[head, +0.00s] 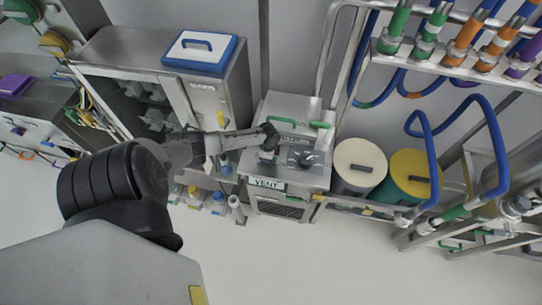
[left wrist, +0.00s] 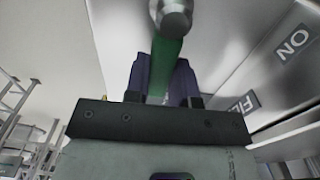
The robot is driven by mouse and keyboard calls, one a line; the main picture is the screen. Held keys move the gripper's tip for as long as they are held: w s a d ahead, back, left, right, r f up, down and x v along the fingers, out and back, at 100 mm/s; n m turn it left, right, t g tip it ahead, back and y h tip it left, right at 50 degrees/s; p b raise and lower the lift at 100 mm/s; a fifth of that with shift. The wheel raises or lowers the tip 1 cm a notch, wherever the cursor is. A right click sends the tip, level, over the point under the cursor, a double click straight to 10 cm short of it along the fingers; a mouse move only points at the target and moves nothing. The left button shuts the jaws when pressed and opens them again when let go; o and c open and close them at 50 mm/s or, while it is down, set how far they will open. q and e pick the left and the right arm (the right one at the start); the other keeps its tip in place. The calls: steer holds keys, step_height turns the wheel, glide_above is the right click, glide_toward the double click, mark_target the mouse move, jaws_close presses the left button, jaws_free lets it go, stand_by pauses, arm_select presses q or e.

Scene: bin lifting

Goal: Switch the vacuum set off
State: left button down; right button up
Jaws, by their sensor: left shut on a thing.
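The vacuum set (head: 318,178) is a grey metal box with a VENT label on its front, a dark dial (head: 304,158) on its top and a green handle (head: 320,125) at its back right. My left gripper (head: 269,142) is at the left part of its top, beside the dial. In the left wrist view, the left gripper (left wrist: 163,85) is shut on a green lever (left wrist: 165,66) with a round metal end, its dark purple fingers on either side. ON and FIL... labels show on a grey panel (left wrist: 262,70) to the right. My right gripper is not in view.
A cream-lidded drum (head: 359,160) and a yellow-lidded drum (head: 405,170) stand right of the set. A metal cabinet (head: 130,50) with a blue-edged white box (head: 200,50) is left. Pipes and blue hoses fill the right. The front floor is clear.

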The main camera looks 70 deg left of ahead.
arm_select(q)
steer(key=c, duration=1)
jaws_free()
steer(key=shift+o, duration=0.2)
steer(key=shift+r, duration=0.1)
step_height(320, 180, up, 14)
steer(key=shift+f+p, duration=0.2)
steer(key=shift+p, duration=0.2)
